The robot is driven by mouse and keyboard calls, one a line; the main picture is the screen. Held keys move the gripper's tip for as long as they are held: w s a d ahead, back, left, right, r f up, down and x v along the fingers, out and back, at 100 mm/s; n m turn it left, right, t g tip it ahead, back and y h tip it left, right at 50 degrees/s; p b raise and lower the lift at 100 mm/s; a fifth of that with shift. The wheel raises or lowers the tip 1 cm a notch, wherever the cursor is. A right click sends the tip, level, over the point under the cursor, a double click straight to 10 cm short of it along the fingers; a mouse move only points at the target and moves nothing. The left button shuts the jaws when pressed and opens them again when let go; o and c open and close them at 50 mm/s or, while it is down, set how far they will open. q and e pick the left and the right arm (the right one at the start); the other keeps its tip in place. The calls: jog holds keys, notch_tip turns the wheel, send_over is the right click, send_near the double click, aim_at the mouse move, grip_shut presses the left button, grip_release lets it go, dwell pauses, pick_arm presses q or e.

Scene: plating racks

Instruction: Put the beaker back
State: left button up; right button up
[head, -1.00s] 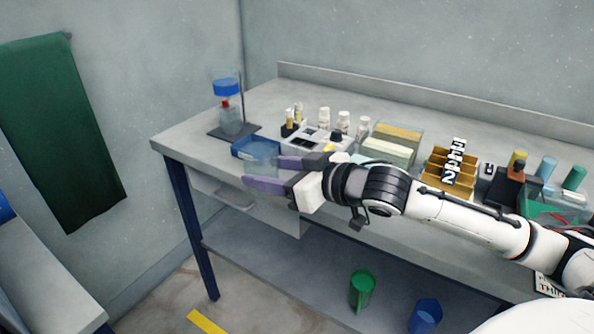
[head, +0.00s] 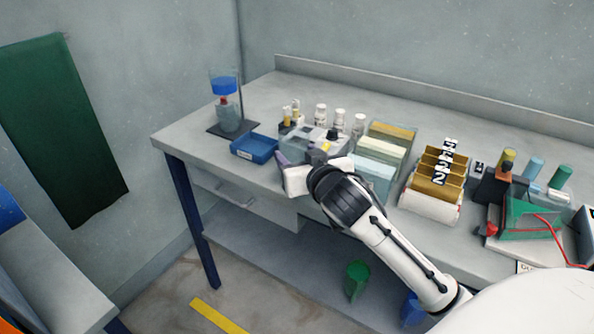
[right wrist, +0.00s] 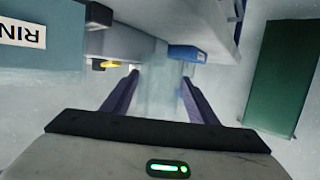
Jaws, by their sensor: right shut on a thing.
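A clear, faintly blue beaker (right wrist: 160,92) is between the two purple fingers of my right gripper (right wrist: 159,82) in the right wrist view. In the head view the right gripper (head: 296,163) is shut on it over the front part of the bench, just right of the blue tray (head: 256,151). There the beaker (head: 296,143) is hard to make out against the bottles and block behind it. The blue tray looks empty in the head view, and part of it shows ahead in the right wrist view (right wrist: 187,53). My left gripper is not in view.
A stand with a blue-topped glass vessel (head: 224,98) is at the bench's left end. Several white bottles (head: 320,116) stand behind the gripper. Clear tanks (head: 385,150) and a numbered brown rack (head: 440,175) are to the right. The bench's front edge is close.

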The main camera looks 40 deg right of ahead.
jog(key=shift+f, duration=1.85)
jog(key=shift+f, duration=0.1)
jog(key=o, duration=0.9)
jog(key=v, duration=1.2)
jog(key=shift+b, duration=0.3)
